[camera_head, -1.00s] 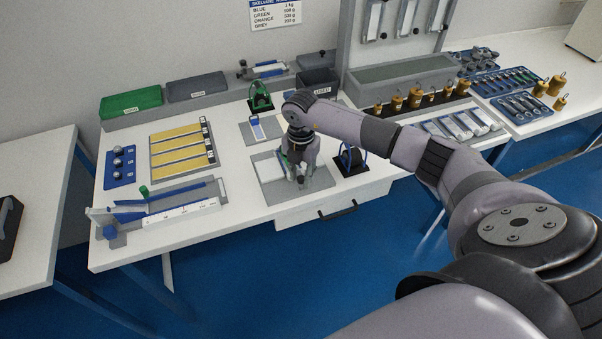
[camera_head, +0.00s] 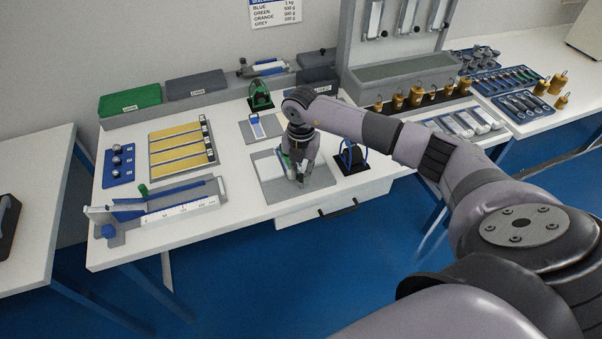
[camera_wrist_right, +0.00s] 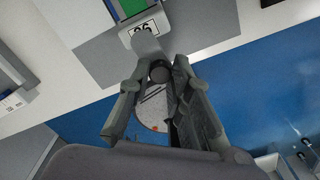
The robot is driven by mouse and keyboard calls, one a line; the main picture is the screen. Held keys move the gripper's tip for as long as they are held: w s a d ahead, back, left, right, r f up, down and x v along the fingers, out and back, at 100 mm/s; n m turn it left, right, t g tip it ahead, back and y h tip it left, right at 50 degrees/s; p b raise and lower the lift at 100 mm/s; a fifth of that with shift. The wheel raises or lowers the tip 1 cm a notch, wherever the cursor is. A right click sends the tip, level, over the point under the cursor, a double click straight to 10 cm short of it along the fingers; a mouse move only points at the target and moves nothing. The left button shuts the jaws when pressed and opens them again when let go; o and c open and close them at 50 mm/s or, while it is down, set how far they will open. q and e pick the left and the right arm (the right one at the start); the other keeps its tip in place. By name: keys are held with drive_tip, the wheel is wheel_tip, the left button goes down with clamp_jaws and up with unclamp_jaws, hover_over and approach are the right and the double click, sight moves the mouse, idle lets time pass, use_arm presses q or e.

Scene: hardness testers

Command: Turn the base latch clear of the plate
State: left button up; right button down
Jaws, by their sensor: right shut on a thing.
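My right gripper (camera_head: 298,178) points down over the grey plate (camera_head: 322,181) near the table's front edge. In the right wrist view my right gripper (camera_wrist_right: 160,75) is closed around a small dark grey part, likely the base latch; its shape and turn are mostly hidden by the fingers. A light grey rounded piece (camera_wrist_right: 147,44) lies just beyond the fingertips, beside a white label with dark digits (camera_wrist_right: 146,27). A pale round face with a small red mark (camera_wrist_right: 152,108) shows between the fingers. My left gripper is in neither view.
A black stand with a blue loop (camera_head: 352,157) is close right of the gripper. A green-handled stand (camera_head: 260,95) and a small plate (camera_head: 255,127) are behind. A ruler device (camera_head: 170,210) and a yellow-striped board (camera_head: 180,148) are left. A drawer (camera_head: 325,207) is below the front edge.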

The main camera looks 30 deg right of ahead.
sight(301, 176)
drive_tip(key=n+b, duration=0.2)
drive_tip(key=n, duration=0.2)
drive_tip(key=shift+f+b, duration=0.1)
drive_tip(key=shift+b, duration=0.3)
drive_tip(key=n+b, duration=0.2)
drive_tip(key=n, duration=0.2)
drive_tip(key=n+b, duration=0.2)
drive_tip(key=n, duration=0.2)
drive_tip(key=shift+b, duration=0.4)
drive_tip(key=shift+n+b, duration=0.8)
drive_tip(key=shift+n, duration=1.1)
drive_tip(key=shift+r, duration=0.2)
drive_tip(key=c, duration=1.5)
unclamp_jaws()
drive_tip(key=shift+o, duration=0.2)
wheel_tip(301, 176, up, 12)
